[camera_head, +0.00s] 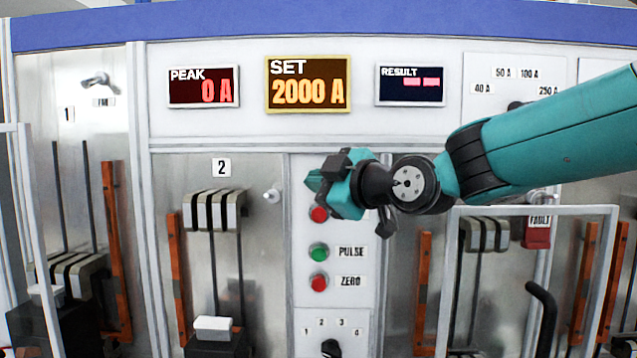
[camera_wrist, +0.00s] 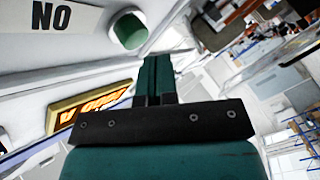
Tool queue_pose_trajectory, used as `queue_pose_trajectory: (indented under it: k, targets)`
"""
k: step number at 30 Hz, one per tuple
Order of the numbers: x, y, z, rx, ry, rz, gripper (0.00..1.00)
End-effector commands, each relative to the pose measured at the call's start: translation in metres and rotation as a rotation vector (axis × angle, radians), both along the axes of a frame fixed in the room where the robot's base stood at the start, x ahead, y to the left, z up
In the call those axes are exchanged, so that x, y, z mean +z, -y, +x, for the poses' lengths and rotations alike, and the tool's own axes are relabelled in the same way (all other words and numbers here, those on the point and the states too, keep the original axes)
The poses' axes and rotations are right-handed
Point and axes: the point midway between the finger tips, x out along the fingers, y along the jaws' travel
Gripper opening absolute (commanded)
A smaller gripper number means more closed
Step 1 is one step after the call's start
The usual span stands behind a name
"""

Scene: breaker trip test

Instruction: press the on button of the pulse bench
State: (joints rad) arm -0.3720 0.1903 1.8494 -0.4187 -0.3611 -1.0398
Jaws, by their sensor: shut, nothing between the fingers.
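The bench's button panel (camera_head: 335,300) is in the middle of the head view. My gripper (camera_head: 314,181) is in front of its upper part and hides whatever is there. In the wrist view, a green button (camera_wrist: 129,31) sticks out of the white panel beside a label (camera_wrist: 52,16) that reads ON upside down. My gripper (camera_wrist: 156,62) shows there with its teal fingers shut together and empty. Their tips are close to the button, seen just below and right of it. I cannot tell whether they touch it.
Below my gripper are a red button (camera_head: 319,214), a green PULSE button (camera_head: 318,252) and a red ZERO button (camera_head: 319,283). The SET display (camera_head: 308,85) shows 2000 A and the PEAK display (camera_head: 204,87) 0 A. An open-looking frame (camera_head: 530,210) stands at right.

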Motion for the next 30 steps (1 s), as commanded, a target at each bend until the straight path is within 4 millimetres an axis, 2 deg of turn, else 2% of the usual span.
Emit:
queue_pose_trajectory:
  k: [30]
  targets:
    - [0.0,0.0,0.011,0.0,0.0,0.0,0.0]
